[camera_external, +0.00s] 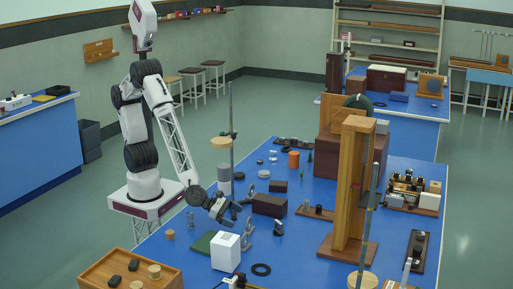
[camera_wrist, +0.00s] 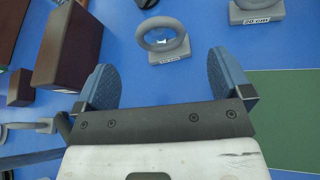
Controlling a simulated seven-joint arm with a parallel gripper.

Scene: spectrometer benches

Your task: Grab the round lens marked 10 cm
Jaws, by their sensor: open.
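A grey ring-shaped lens on a small block base (camera_wrist: 163,40) lies ahead of my gripper in the wrist view, nearly centred between the fingers and beyond their tips. Its front label is too small to read surely. A second lens block (camera_wrist: 257,14), labelled 20 cm, is at the top right, its upper part cut off. My gripper (camera_wrist: 160,75) is open and empty, its two blue-grey fingers spread apart. In the external view my gripper (camera_external: 228,210) is low over the blue table, near small upright lens stands (camera_external: 278,228) whose labels cannot be read.
A dark brown block (camera_wrist: 68,45) stands close to the left finger. A green mat (camera_wrist: 287,125) lies at the right. In the external view a white cube (camera_external: 226,252) stands in front of my gripper and a tall wooden frame (camera_external: 352,190) to the right.

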